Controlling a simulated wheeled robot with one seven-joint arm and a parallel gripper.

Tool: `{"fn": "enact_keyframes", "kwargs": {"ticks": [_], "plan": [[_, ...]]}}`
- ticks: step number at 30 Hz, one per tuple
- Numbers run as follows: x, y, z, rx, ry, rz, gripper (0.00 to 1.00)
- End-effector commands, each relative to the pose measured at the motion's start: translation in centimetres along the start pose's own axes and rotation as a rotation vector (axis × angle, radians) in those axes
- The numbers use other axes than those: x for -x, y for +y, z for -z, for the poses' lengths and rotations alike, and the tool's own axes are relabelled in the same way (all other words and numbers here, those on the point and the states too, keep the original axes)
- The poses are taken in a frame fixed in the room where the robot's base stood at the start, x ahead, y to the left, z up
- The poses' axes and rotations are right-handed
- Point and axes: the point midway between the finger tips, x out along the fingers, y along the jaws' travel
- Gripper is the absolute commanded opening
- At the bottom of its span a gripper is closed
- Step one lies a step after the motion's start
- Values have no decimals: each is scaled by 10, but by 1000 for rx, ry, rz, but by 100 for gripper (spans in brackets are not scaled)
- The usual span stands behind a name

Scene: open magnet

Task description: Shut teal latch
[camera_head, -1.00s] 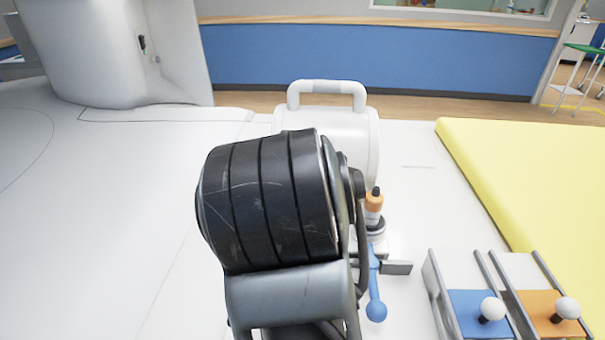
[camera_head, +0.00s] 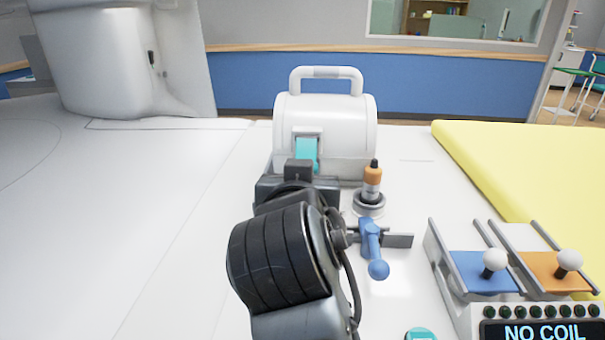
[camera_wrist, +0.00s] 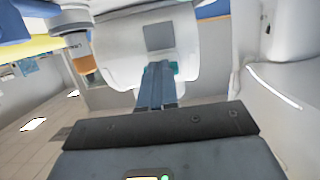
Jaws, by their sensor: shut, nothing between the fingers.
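The teal latch (camera_head: 306,150) is on the front of a white cylindrical coil (camera_head: 345,115) with a carrying handle, below a pale frame. My gripper (camera_head: 299,168) is just in front of the latch and hides its lower part. In the wrist view my gripper's fingers (camera_wrist: 156,88) are together with nothing between them. Their tips overlap the teal latch (camera_wrist: 172,66), which shows at both sides of them. A grey square plate (camera_wrist: 159,37) is on the coil beyond the tips. I cannot tell whether the tips touch the latch.
An orange-banded bottle (camera_head: 372,182) stands right of my gripper, behind a blue lever (camera_head: 371,245). Blue (camera_head: 482,272) and orange (camera_head: 545,270) sliding panels with white knobs are at the right, above a "NO COIL" display (camera_head: 543,333). The white surface at left is clear.

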Motion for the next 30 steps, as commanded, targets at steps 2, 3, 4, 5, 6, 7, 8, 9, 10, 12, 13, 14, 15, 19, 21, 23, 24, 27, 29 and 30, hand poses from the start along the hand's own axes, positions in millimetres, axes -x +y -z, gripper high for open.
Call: {"fn": "enact_keyframes", "kwargs": {"ticks": [2,3,4,5,6,7,8,9,10,12,13,14,15,19,21,23,24,27,29,30], "plan": [[-2,0,-3,1,-1,0,0],[-2,0,-4,1,-1,0,0],[-2,0,-5,2,0,0,0],[-3,0,-5,2,0,1,0],[-3,0,-6,2,0,0,0],[-3,0,-6,2,0,0,0],[-3,0,-6,1,0,0,0],[-4,0,-7,1,0,0,0],[-4,0,-7,1,0,0,0],[-4,0,-7,1,0,0,0],[-4,0,-7,1,0,0,0],[-4,0,-7,1,0,0,0],[-4,0,-7,1,0,0,0],[-4,0,-7,1,0,0,0],[-4,0,-7,1,0,0,0],[-4,0,-7,1,0,0,0],[-4,0,-6,1,0,0,0],[-4,1,-3,1,0,0,0],[-5,2,0,0,0,-1,0],[-5,2,3,0,0,-1,0]]}}
